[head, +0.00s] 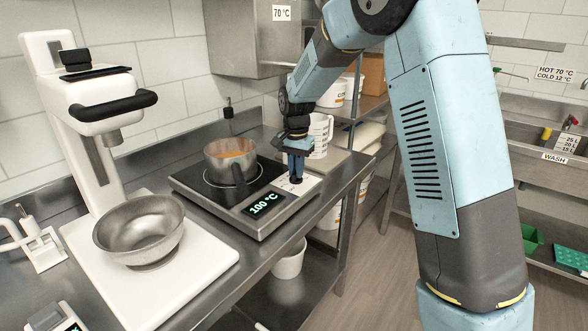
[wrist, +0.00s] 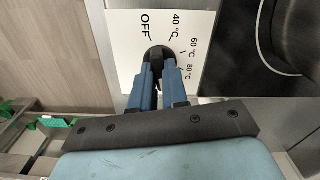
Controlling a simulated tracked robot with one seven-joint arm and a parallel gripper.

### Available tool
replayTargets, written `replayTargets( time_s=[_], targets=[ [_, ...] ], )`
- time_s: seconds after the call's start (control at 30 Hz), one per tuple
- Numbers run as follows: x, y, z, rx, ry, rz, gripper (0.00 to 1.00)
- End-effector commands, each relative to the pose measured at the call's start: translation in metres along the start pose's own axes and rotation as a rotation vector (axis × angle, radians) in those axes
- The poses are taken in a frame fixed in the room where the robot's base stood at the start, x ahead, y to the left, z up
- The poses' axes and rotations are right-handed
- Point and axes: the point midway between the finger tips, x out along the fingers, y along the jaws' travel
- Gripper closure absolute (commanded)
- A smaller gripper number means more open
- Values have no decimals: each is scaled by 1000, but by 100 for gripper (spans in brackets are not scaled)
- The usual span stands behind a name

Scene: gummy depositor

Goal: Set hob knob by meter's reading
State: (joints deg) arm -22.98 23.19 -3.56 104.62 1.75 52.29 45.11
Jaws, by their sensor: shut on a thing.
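The hob (head: 225,202) stands on the steel counter. The lit display on its front (head: 264,204) reads 100 °C. A steel pot (head: 232,166) with orange liquid sits on the hob's black plate. My gripper (head: 296,176) points down at the white dial panel on the hob's right end. In the wrist view my gripper (wrist: 161,70) is shut on the black hob knob (wrist: 157,52), which the fingers partly cover. The dial panel (wrist: 125,35) shows OFF, 40 °C, 60 °C and 80 °C beside the knob. I cannot tell which mark the knob points to.
A steel bowl (head: 140,228) sits on a white stand mixer (head: 88,215) left of the hob. A small device with a lit screen (head: 58,318) is cut off at the bottom left. A white jug (head: 319,134) stands behind my gripper.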

Motion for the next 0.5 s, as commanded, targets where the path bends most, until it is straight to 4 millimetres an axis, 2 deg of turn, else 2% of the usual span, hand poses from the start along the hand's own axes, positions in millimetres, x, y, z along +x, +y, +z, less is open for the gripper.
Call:
replayTargets(
  time_s=[0.5],
  targets=[
    [-2,-2,-1,435,5,-8,100]
  ],
)
